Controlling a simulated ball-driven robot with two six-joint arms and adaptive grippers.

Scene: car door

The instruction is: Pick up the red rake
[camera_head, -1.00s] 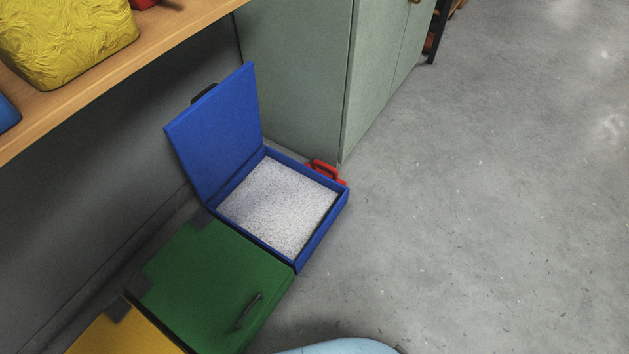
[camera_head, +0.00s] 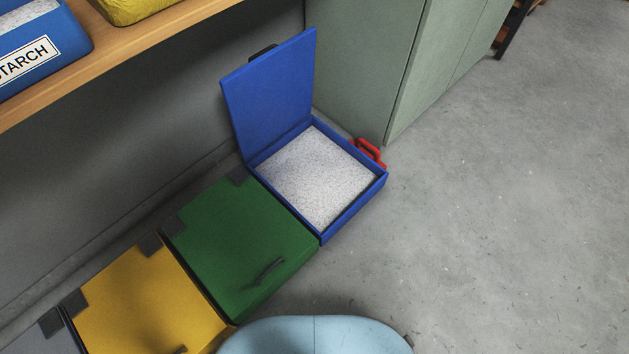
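A red handle-shaped object (camera_head: 369,152) shows just behind the far right corner of the open blue bin, by the foot of the green-grey cabinet. Most of it is hidden by the bin, and I cannot tell whether it is the red rake. Neither of my grippers is in view.
The blue bin (camera_head: 353,228) has its lid up and holds white granules (camera_head: 315,180). A closed green bin (camera_head: 235,240) and a closed yellow bin (camera_head: 150,305) stand beside it. A wooden shelf (camera_head: 150,45) overhangs at upper left. A cabinet (camera_head: 365,60) stands behind. Floor at right (camera_head: 510,220) is clear.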

